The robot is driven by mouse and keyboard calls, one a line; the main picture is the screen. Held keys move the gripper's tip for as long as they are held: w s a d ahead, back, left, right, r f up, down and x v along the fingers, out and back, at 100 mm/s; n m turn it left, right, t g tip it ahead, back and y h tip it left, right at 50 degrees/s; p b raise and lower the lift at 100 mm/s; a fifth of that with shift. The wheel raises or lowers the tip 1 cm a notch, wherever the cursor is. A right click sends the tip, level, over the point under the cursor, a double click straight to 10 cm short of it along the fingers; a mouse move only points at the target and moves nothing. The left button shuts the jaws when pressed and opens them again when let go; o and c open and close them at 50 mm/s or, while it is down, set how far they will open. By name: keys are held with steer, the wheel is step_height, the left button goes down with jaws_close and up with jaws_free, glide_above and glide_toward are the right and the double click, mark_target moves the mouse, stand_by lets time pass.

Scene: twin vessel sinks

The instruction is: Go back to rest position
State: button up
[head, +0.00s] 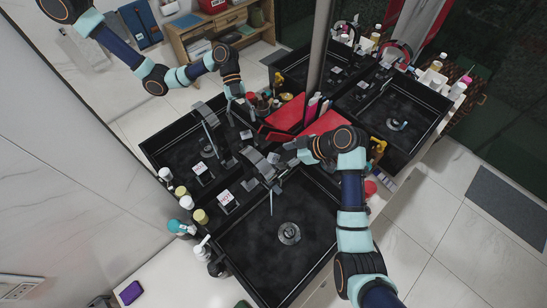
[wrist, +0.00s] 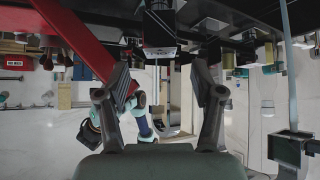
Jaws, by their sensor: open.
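My gripper (wrist: 160,84) is open, with its two dark fingers spread apart in the wrist view. I see nothing held between them. In the head view my arm reaches in from the lower right over the near black sink (head: 305,235), and its wrist is above the sink's back edge, near the dark faucet (head: 262,168). The fingertips are hard to tell apart from the dark fittings there. A red panel (wrist: 72,38) lies to the left of the fingers in the wrist view.
Several bottles and jars (head: 186,201) stand along the left of the sinks. A red item (head: 287,112) lies behind my wrist. A grey pole (head: 319,50) rises at the back. A mirror fills the upper left. A purple phone-like item (head: 130,292) lies at the lower left.

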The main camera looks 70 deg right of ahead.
steer(key=shift+v, duration=1.75)
